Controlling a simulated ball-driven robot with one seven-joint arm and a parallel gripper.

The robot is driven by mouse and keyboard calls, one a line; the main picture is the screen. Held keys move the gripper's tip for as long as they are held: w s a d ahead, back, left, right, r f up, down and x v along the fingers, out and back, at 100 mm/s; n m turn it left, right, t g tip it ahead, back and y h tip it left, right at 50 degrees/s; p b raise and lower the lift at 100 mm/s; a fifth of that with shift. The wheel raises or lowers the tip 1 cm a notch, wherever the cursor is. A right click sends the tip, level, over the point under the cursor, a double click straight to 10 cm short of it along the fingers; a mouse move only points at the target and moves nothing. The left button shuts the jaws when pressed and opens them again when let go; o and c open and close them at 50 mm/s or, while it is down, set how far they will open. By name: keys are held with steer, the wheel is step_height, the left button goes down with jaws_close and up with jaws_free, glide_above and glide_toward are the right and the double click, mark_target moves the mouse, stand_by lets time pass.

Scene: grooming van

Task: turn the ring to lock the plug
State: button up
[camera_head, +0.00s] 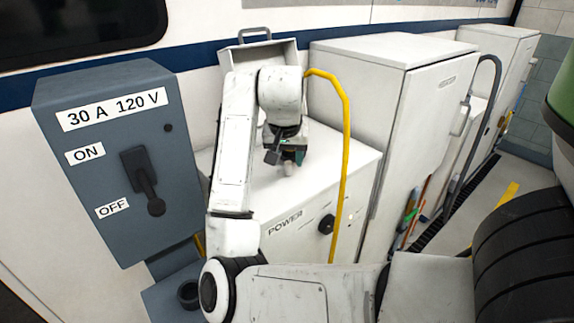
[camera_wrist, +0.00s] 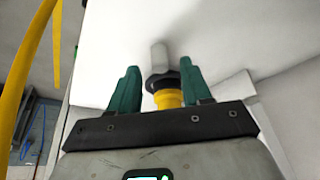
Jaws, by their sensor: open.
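In the wrist view, a yellow plug body (camera_wrist: 168,98) with a black ring (camera_wrist: 161,80) lies between the two green fingers of my gripper (camera_wrist: 160,67). A short pale grey cylinder (camera_wrist: 158,55) stands just beyond the ring, against a white surface. The fingers are open, one on each side, and a gap shows beside the left finger; contact on the right is unclear. In the head view, my gripper (camera_head: 290,157) is over the top of the white cabinet marked POWER (camera_head: 262,245). The plug and ring are largely hidden there by my wrist.
A grey switch box (camera_head: 105,190) marked 30 A 120 V stands at left, its lever (camera_head: 148,185) down beside OFF. A yellow cable (camera_head: 346,150) arches right of my arm. A tall white cabinet (camera_head: 385,90) stands to the right. An open metal box (camera_head: 262,52) is behind my arm.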

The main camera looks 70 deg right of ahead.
mark_target(289, 163)
steer(key=shift+x, duration=1.25)
steer(key=shift+c, duration=0.3)
jaws_close()
